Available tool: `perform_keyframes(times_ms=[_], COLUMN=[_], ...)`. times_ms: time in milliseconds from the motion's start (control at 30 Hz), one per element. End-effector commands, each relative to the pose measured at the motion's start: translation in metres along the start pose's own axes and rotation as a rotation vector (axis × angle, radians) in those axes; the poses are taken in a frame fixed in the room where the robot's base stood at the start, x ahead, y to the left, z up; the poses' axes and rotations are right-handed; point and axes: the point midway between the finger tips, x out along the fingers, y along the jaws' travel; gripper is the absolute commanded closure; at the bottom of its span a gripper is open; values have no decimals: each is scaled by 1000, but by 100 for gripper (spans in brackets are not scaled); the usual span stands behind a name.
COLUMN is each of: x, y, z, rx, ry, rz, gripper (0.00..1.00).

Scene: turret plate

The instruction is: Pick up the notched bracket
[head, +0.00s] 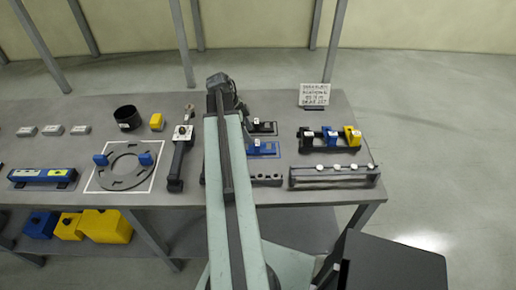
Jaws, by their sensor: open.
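My arm reaches forward over the grey table, and my gripper (219,80) is a small dark shape at its far end, above the table's back edge. It is open, and I make out nothing between the fingers. I cannot tell for sure which part is the notched bracket. A blue part (263,148) and a black part (263,128), each with a small tag, lie just right of my arm and nearer to me than the gripper. My arm hides some of the table around them. A grey ring plate (125,183) with two blue blocks lies inside a white outline at left.
A black tool (176,165) lies left of my arm; a black cup (127,117) and a yellow block (157,121) stand behind the ring. A rack with black, blue and yellow pieces (329,136) and a grey rail with knobs (333,177) stand at right. A sign (314,95) stands behind.

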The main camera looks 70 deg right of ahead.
Motion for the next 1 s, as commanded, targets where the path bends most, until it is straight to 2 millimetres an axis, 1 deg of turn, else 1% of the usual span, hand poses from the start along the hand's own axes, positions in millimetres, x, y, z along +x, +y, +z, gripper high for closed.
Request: perform_keyframes(times_ms=[33, 67, 167, 300, 367, 500, 567, 800, 833, 900, 1000], x=[2, 3, 6, 26, 31, 31, 36, 78, 82, 84, 81], y=[0, 0, 0, 0, 0, 0, 0, 1, 1, 1, 1], z=[-6, -8, -7, -5, -5, -7, -6, -4, -4, -6, -8], rx=[23, 31, 34, 32, 32, 30, 30, 30, 30, 30, 30], ry=[3, 4, 4, 4, 4, 4, 3, 3, 3, 3, 3], rz=[5, 6, 6, 6, 6, 5, 6, 6, 5, 5, 5], gripper=[36, 36, 36, 36, 36, 36, 36, 36, 36, 36, 36])
